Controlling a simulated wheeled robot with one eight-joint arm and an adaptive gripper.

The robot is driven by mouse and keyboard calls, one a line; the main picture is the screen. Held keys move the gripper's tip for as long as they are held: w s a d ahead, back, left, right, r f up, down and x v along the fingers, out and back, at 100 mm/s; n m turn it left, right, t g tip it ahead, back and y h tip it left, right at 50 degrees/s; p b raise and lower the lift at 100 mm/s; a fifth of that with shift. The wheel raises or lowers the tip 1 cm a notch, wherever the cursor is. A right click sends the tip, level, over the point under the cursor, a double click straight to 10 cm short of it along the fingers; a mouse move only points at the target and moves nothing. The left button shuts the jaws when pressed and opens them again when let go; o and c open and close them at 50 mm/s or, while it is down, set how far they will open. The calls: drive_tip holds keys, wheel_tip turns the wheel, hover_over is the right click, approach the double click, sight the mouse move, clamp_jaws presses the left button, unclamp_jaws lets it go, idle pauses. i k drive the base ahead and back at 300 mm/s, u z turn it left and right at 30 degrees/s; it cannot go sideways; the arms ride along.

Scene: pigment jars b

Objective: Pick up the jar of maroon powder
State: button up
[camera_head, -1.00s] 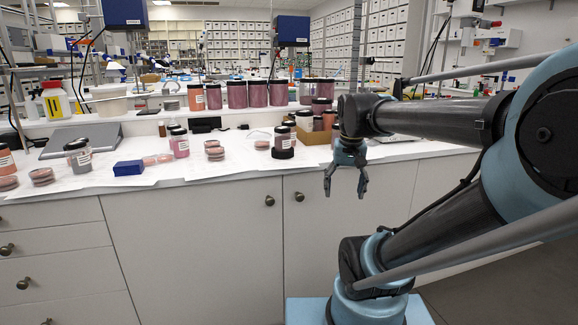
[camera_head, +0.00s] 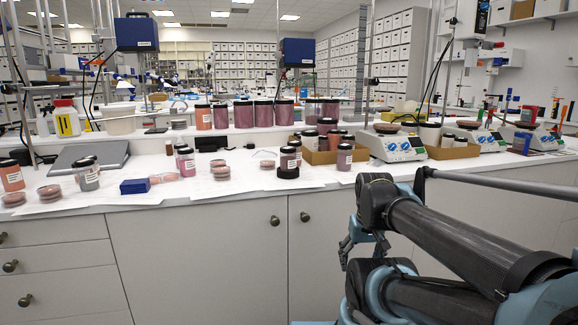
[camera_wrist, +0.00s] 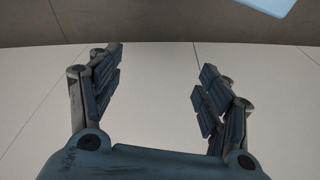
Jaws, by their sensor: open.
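Several labelled jars with black lids hold reddish powders. A dark maroon jar (camera_head: 289,161) stands on a black round base near the counter's front. Another maroon-purple jar (camera_head: 345,157) stands to its right, beside a cardboard box. Larger maroon jars (camera_head: 243,114) stand in a row on the raised shelf behind. I cannot tell for certain which one is the task's jar. My gripper (camera_head: 346,252) hangs below the counter top, in front of the white cabinets, partly hidden by my arm. In the wrist view my gripper (camera_wrist: 158,68) is open and empty, with no jar between its fingers.
The white counter (camera_head: 235,197) also carries a blue box (camera_head: 135,186), stacked pink dishes (camera_head: 221,172) and a grey-pink jar (camera_head: 87,174). A cardboard box (camera_head: 322,156) of jars and a white balance (camera_head: 392,146) stand to the right. The counter's front edge lies above my gripper.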

sight(288, 161)
drive_tip(key=z, duration=0.85)
drive_tip(key=k, duration=2)
drive_tip(key=u, duration=0.8)
drive_tip(key=i, duration=1)
